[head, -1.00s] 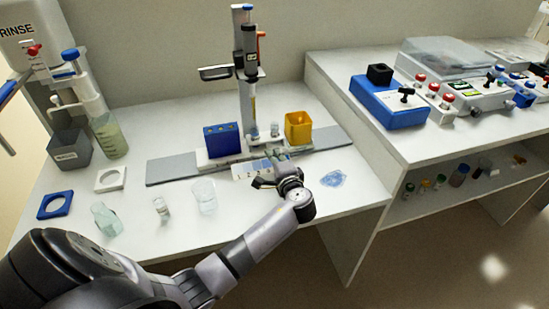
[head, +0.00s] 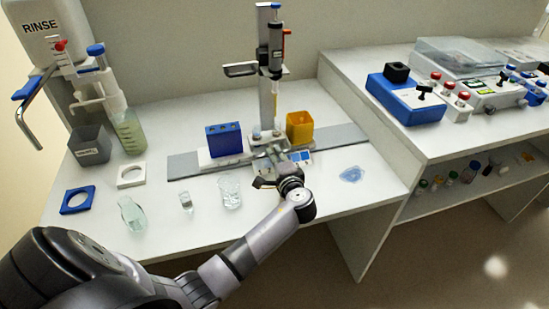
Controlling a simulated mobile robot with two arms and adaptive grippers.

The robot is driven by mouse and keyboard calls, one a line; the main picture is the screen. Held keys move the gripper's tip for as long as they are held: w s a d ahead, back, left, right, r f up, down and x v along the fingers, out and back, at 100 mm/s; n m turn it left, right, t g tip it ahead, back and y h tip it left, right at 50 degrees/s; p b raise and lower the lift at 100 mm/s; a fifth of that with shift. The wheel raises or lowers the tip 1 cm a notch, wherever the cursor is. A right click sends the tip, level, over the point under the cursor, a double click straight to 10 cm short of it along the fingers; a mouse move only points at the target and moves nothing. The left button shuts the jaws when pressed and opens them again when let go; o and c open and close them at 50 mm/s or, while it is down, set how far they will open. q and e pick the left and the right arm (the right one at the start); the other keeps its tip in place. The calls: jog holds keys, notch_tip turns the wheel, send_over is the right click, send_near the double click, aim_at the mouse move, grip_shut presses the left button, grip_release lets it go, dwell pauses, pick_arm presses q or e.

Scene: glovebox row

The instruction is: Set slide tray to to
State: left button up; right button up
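The slide tray (head: 207,162) is a pale carriage on a long grey rail (head: 345,135) at the back of the left bench. It carries a blue block with holes (head: 224,141) on its left and a yellow square cup (head: 299,128) on its right. A tall column with a syringe-like unit (head: 277,45) stands behind the rail, between the block and the cup. My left gripper (head: 271,170) is at the front middle of the tray, by a small panel with blue marks (head: 300,157). Its fingers overlap the tray's front, so their grip is unclear. My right gripper is out of view.
A clear beaker (head: 229,191), a small vial (head: 186,201) and a tilted flask (head: 132,213) stand left of my arm. A blue patch (head: 351,174) lies right of my gripper.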

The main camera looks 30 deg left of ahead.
pick_arm(q)
jog(key=shift+o, duration=0.5)
jog(key=shift+d, duration=0.1)
jog(key=v, duration=1.2)
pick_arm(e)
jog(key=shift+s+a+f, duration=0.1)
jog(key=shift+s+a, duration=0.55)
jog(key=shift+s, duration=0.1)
